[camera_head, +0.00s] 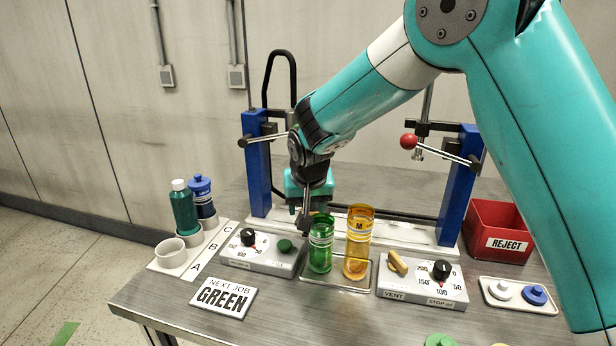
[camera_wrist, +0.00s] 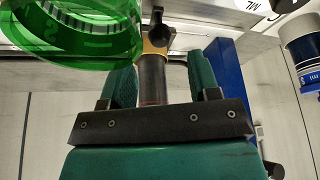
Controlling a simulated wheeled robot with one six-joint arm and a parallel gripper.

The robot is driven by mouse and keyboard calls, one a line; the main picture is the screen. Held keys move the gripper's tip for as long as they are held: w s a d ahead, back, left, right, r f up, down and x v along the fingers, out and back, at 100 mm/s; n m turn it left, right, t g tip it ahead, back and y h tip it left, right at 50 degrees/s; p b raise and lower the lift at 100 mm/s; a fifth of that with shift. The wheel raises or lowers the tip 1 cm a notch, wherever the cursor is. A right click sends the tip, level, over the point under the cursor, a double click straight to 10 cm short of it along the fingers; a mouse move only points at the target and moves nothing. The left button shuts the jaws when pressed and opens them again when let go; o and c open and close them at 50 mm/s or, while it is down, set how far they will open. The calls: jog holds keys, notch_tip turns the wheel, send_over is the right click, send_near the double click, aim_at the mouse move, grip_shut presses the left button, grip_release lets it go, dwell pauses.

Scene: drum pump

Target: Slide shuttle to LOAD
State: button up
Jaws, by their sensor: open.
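My gripper (camera_head: 304,217) points down just behind and left of a green transparent cylinder (camera_head: 320,244) in the head view. In the wrist view its two green-padded fingers (camera_wrist: 160,78) are apart, with a dark upright rod (camera_wrist: 152,80) between them; I cannot tell whether they touch it. A black knob (camera_wrist: 157,36) shows beyond the rod. The green cylinder fills the upper left of the wrist view (camera_wrist: 75,40). An amber cylinder (camera_head: 358,243) marked M stands to its right. I cannot tell which part is the shuttle, and no LOAD mark is readable.
Blue posts (camera_head: 257,165) and (camera_head: 459,190) stand either side, the right one near a red-balled lever (camera_head: 408,141). Dial boxes (camera_head: 262,253) and (camera_head: 422,282) flank the metal tray (camera_head: 337,285). Bottles (camera_head: 185,209) stand left; a red REJECT bin (camera_head: 498,222) stands right.

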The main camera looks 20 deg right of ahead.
jog(key=v, duration=1.1)
jog(key=shift+r, duration=0.3)
jog(key=shift+s, duration=0.1)
jog(key=shift+c, duration=0.5)
